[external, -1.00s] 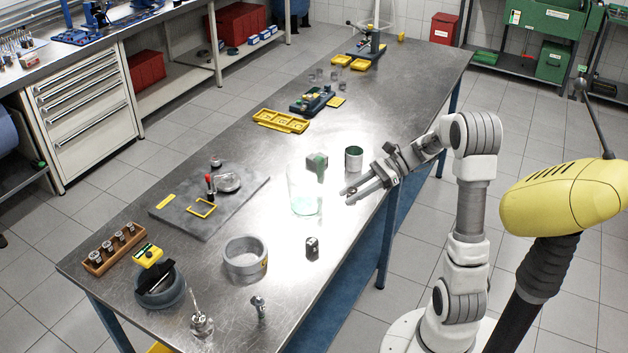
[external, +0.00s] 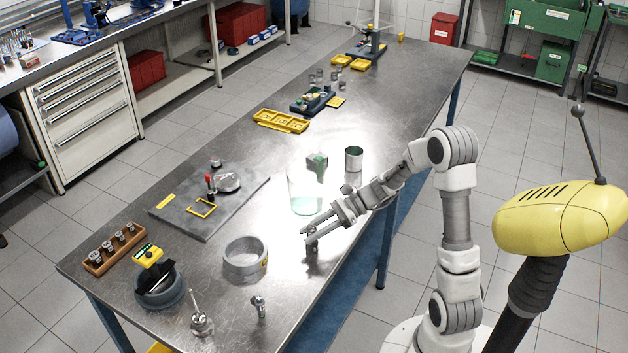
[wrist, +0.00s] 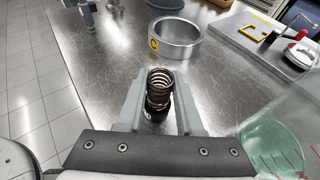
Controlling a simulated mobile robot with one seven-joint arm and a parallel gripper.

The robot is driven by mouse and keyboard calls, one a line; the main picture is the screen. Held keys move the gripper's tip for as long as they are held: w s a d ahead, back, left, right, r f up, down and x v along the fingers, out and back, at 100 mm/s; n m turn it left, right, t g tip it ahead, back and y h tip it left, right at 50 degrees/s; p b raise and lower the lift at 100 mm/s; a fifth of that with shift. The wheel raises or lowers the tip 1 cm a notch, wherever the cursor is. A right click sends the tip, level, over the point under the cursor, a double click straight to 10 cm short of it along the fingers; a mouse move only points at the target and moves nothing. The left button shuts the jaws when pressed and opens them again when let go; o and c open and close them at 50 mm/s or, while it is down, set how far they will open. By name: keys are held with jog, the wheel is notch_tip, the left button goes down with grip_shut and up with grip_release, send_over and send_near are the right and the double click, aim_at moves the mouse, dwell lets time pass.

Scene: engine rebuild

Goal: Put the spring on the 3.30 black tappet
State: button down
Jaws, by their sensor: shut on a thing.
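The coil spring (wrist: 159,88) stands upright between the two fingers of my gripper (wrist: 158,100) in the wrist view. The fingers are shut on it. The black tappet (wrist: 155,114) shows just under the spring, with a white mark partly visible on it. I cannot tell whether the spring touches the tappet or hangs just above it. In the external view my gripper (external: 310,235) is low over the steel bench, at the dark tappet (external: 312,254), and partly covers it. The spring cannot be made out there.
A clear beaker (external: 304,195) stands close behind my gripper and also shows at the wrist view's right edge (wrist: 285,145). A grey ring (external: 245,262) stands to the left. A metal valve-like part (external: 260,306) stands nearer the front. The bench between them is bare.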

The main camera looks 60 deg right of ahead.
jog(key=shift+f, duration=0.15)
jog(key=c, duration=0.6)
grip_release()
jog(key=shift+o, duration=0.2)
jog(key=shift+s+d+r, duration=0.1)
jog(key=shift+d+r, duration=0.05)
jog(key=shift+r, duration=0.15)
jog(key=p+v, duration=0.2)
jog(key=v, duration=0.9)
jog(key=shift+s+d, duration=0.2)
jog(key=shift+d, duration=0.05)
